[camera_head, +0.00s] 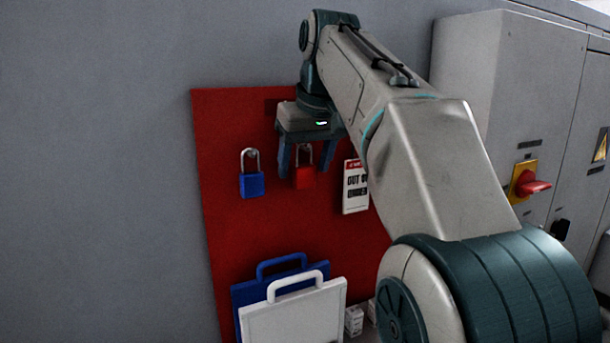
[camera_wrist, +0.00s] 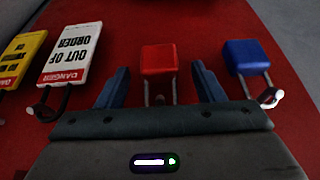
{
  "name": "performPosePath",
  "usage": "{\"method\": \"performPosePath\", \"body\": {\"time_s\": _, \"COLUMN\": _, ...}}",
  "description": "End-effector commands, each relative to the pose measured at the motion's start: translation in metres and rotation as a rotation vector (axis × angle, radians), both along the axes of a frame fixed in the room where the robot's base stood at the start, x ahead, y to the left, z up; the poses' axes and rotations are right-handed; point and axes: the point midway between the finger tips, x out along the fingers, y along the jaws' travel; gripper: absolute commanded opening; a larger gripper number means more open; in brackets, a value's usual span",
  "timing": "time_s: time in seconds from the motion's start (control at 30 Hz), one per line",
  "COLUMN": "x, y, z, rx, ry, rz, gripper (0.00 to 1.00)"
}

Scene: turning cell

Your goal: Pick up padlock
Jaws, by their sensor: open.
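Two padlocks hang by their shackles on the red board (camera_head: 235,230). The blue padlock (camera_head: 251,185) hangs at the left and the red padlock (camera_head: 303,177) to its right. My gripper (camera_head: 304,172) is open at the red padlock, with one finger on each side of it. In the wrist view the red padlock (camera_wrist: 158,59) shows between the two blue fingers of my gripper (camera_wrist: 158,82), with a gap on both sides. The blue padlock (camera_wrist: 246,57) is outside the fingers, to the right.
A white "out of order" tag (camera_head: 356,186) hangs right of the red padlock, and a yellow tag (camera_wrist: 21,58) hangs beyond it. A blue board (camera_head: 240,295) and a white board (camera_head: 292,315) with handles are below. A grey cabinet (camera_head: 480,70) with a red switch (camera_head: 530,183) stands at the right.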

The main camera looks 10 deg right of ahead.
Motion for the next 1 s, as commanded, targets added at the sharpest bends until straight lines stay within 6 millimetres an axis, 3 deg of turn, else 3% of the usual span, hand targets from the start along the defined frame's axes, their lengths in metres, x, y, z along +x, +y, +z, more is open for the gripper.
{"method": "performPosePath", "body": {"time_s": 0.07, "x": 0.000, "y": 0.000, "z": 0.000, "rx": 0.000, "ry": 0.000, "rz": 0.000, "gripper": 0.56}}
{"method": "performPosePath", "body": {"time_s": 0.2, "x": 0.000, "y": 0.000, "z": 0.000, "rx": 0.000, "ry": 0.001, "rz": 0.000, "gripper": 0.17}}
{"method": "performPosePath", "body": {"time_s": 0.23, "x": 0.000, "y": 0.000, "z": 0.000, "rx": 0.000, "ry": 0.001, "rz": 0.000, "gripper": 0.12}}
{"method": "performPosePath", "body": {"time_s": 0.67, "x": 0.000, "y": 0.000, "z": 0.004, "rx": 0.001, "ry": 0.001, "rz": 0.000, "gripper": 0.12}}
{"method": "performPosePath", "body": {"time_s": 0.87, "x": -0.001, "y": 0.000, "z": 0.017, "rx": 0.001, "ry": -0.001, "rz": 0.000, "gripper": 0.12}}
{"method": "performPosePath", "body": {"time_s": 1.0, "x": -0.029, "y": -0.006, "z": 0.012, "rx": 0.000, "ry": -0.002, "rz": 0.000, "gripper": 0.12}}
